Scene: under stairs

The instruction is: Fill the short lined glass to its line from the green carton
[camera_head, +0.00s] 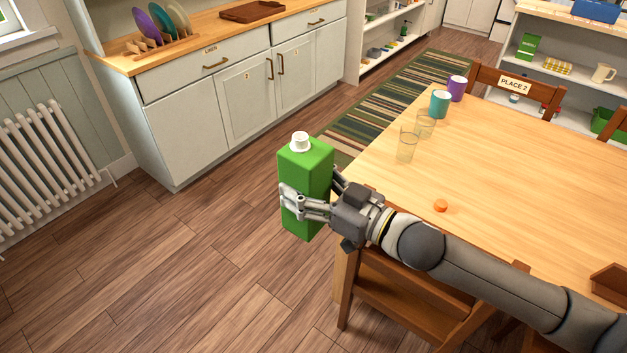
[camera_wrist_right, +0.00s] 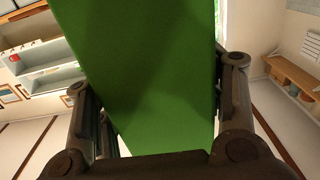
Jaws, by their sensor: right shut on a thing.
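My right gripper (camera_head: 309,204) is shut on the green carton (camera_head: 306,164), with its fingers around the lower part. The carton is upright with a white cap or spout on top, held beyond the table's left edge, over the floor. Its green side (camera_wrist_right: 150,70) fills the middle of the right wrist view between the fingers. Two clear glasses stand on the table: a nearer, taller-looking one (camera_head: 407,147) and a shorter-looking one (camera_head: 425,124) just behind it. I cannot make out a line or the liquid level clearly on either. My left gripper is not in view.
A teal mug (camera_head: 439,104) and a purple mug (camera_head: 457,88) stand behind the glasses. A small orange object (camera_head: 441,205) lies on the wooden table (camera_head: 510,180). A chair (camera_head: 410,297) stands at the near side, below my right arm. The table's middle is mostly clear.

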